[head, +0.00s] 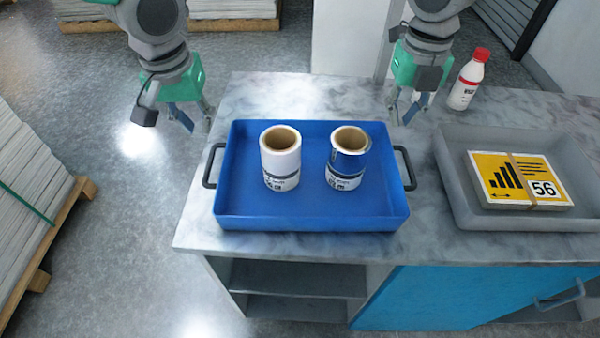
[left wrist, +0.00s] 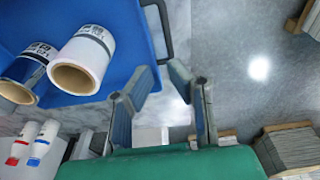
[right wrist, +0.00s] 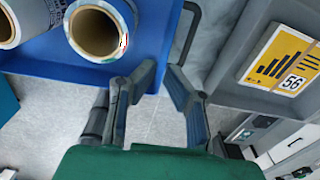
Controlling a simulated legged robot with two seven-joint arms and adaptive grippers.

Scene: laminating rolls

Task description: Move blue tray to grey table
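The blue tray (head: 300,213) lies flat on a grey marbled table (head: 270,95), with a dark handle at each short side. Two rolls stand upright in it: a white roll (head: 281,160) and a blue-and-white roll (head: 347,160). My left gripper (head: 195,122) is open and empty, above and behind the left handle (head: 213,166), past the table's left edge. In the left wrist view, its fingers (left wrist: 168,100) are apart below that handle (left wrist: 160,28). My right gripper (head: 402,112) is behind the right handle (head: 405,168); its fingers (right wrist: 158,85) are apart and empty in the right wrist view.
A grey tray (head: 450,185) with a yellow sign marked 56 (head: 517,180) sits right of the blue tray. A white bottle with a red cap (head: 467,82) stands at the back right. Stacked sheets on a pallet (head: 30,190) lie at left. Bare tabletop shows behind the blue tray.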

